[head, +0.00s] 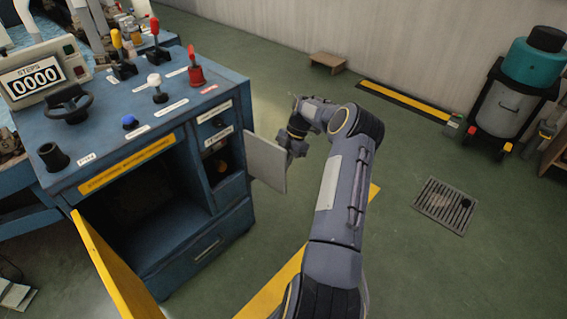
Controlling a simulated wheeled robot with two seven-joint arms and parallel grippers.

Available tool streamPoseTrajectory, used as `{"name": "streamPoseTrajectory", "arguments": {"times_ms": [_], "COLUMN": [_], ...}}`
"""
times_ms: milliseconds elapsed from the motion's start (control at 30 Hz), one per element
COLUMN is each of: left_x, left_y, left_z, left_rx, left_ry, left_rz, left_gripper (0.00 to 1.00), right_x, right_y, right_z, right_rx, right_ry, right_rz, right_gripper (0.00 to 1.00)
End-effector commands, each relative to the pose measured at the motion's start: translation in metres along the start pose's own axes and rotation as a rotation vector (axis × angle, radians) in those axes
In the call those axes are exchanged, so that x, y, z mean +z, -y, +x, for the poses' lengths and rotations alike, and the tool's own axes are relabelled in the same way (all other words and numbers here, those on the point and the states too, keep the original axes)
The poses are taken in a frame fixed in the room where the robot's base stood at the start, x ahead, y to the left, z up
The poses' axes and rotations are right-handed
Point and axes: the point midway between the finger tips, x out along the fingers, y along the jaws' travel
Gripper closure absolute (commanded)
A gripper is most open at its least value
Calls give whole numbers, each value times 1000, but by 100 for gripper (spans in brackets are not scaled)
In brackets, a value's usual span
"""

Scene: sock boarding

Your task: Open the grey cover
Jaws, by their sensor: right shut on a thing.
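The grey cover (265,162) is a flat light-grey panel at the right front edge of the blue cabinet (234,220). It stands swung out from the cabinet front, extending to the right. The small compartments (217,142) beside it are uncovered, with a dark opening and a reddish-brown part showing inside. My right gripper (294,150) is at the cover's outer right edge, shut on it. The fingertips are small and partly hidden by the wrist. My left gripper is out of view.
A yellow door (110,262) hangs open at the cabinet's lower left. Green floor is free right of the cabinet, with a drain grate (444,205). A teal-topped canister (533,62) stands at far right.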

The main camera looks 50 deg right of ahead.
Motion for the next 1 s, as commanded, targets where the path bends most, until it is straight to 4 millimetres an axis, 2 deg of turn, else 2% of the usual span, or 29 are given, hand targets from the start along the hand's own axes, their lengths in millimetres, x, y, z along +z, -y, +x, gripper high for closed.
{"name": "streamPoseTrajectory", "arguments": {"times_ms": [433, 467, 600, 867, 1000], "left_x": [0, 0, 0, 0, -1], "left_y": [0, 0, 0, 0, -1], "left_z": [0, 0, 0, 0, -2], "left_rx": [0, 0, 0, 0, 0], "left_ry": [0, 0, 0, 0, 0], "left_rz": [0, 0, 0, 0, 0], "left_gripper": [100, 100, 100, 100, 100], "right_x": [1, 1, 1, 0, 0], "right_y": [0, 0, 0, 0, -1], "right_z": [0, 0, 0, 0, -11], "right_rx": [1, 1, 1, 0, 3], "right_ry": [5, 5, 4, 3, 4], "right_rz": [5, 5, 4, 3, 3], "right_gripper": [100, 87, 68, 67, 67]}}
